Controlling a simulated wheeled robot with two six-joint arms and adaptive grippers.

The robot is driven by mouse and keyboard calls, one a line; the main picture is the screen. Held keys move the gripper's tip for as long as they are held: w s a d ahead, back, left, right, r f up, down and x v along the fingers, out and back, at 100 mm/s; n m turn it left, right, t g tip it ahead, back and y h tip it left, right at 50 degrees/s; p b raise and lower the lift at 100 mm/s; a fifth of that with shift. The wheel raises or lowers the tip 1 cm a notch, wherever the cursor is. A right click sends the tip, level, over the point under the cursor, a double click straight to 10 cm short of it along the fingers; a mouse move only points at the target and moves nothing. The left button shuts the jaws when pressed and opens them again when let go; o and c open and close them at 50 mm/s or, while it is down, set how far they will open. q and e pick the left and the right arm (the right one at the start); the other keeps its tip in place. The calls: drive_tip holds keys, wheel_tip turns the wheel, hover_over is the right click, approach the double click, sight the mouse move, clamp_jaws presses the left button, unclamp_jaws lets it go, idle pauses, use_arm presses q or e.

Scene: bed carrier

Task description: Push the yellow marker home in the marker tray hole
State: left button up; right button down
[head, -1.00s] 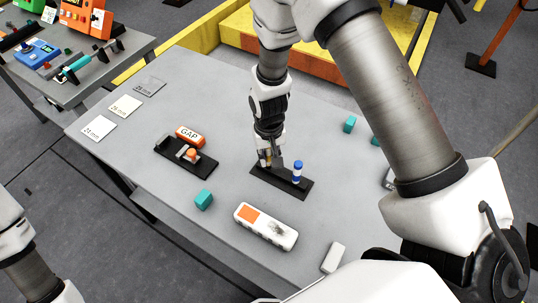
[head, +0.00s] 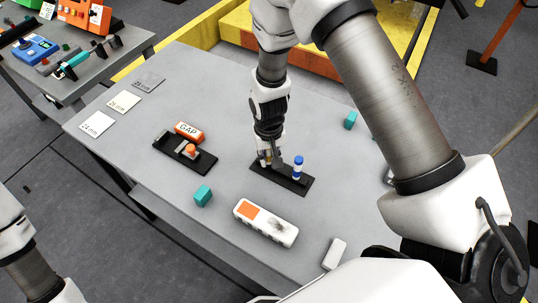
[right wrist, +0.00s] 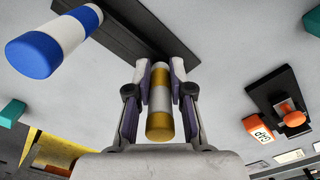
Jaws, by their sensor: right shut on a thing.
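The black marker tray (head: 300,188) lies on the grey table, and its underside-angled view fills the top of the right wrist view (right wrist: 112,28). My right gripper (head: 268,161) points down at the tray's left end. Its two fingers are shut on the yellow marker (right wrist: 160,118), which has a white middle band and stands in line with the fingers. The marker's far end meets the tray area, but the hole is hidden, so its depth cannot be told. The blue marker (head: 298,168) stands upright in the tray, right of the gripper. My left gripper is out of view.
A black gap gauge block (head: 185,152) with an orange GAP label lies left of the tray. Three size cards lie along the left edge.

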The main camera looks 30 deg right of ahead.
drive_tip(key=c, duration=1)
unclamp_jaws()
drive_tip(key=shift+o, duration=0.2)
wheel_tip(320, 180, up, 12)
drive_tip(key=shift+f, duration=0.1)
